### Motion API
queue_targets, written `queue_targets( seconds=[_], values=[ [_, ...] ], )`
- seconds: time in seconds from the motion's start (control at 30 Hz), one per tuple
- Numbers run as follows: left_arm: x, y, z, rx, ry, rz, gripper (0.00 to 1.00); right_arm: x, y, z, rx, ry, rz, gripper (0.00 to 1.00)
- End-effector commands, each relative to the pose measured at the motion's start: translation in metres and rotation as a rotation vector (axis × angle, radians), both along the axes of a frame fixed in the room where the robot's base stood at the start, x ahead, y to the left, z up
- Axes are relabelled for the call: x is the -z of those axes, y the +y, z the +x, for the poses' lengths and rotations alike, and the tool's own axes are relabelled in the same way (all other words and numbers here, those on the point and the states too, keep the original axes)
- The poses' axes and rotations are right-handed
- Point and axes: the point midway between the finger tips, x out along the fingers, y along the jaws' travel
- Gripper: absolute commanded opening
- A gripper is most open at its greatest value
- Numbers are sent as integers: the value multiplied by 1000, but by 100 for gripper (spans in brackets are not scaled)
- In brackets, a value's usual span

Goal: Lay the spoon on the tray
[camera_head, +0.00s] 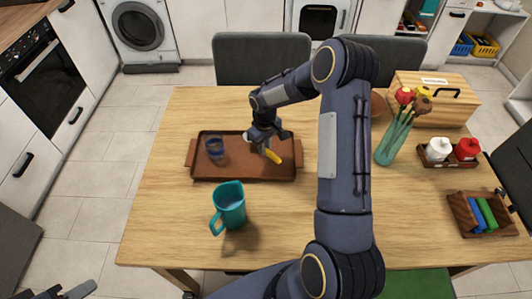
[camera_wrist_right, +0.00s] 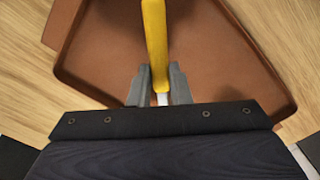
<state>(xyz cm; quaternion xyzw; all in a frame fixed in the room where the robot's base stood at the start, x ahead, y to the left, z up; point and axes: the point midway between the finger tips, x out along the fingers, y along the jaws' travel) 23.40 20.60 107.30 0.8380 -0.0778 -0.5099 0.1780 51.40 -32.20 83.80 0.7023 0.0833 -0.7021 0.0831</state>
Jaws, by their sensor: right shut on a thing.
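The spoon has a yellow handle (camera_head: 272,156), which also shows in the right wrist view (camera_wrist_right: 155,45). My right gripper (camera_head: 264,145) is shut on the spoon near the handle's end; in the right wrist view its two fingers (camera_wrist_right: 158,88) pinch a pale narrow part. The brown tray (camera_head: 230,176) lies on the table under the spoon, and its rim shows in the wrist view (camera_wrist_right: 262,75). I cannot tell whether the spoon touches the tray. The spoon's bowl is hidden. My left gripper (camera_head: 70,291) shows only in part at the bottom left, away from the table.
A teal mug (camera_head: 230,206) stands in front of the tray. A flower vase (camera_head: 391,142), wooden bread box (camera_head: 436,100), condiment jars (camera_head: 438,149) and a wooden caddy (camera_head: 482,212) stand at right. The table's left side is clear.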

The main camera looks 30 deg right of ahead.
Motion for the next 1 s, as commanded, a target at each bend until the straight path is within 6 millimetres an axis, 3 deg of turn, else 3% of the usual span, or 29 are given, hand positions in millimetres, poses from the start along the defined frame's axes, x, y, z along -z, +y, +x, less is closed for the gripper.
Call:
queue_targets(
  seconds=[0.3,0.7,0.73,0.8,0.87,1.0],
  values=[
    [22,0,0,0,0,0,36,40,-6,3,1,0,1,0],
    [26,0,0,0,0,0,36,44,-6,3,0,0,0,0],
    [24,0,0,0,0,0,36,42,-6,3,1,-1,0,21],
    [23,0,0,0,0,0,36,42,-6,3,0,0,0,30],
    [23,0,0,0,0,0,36,42,-6,3,0,0,0,38],
    [23,0,0,0,0,0,36,42,-6,3,0,0,0,39]
  ],
)
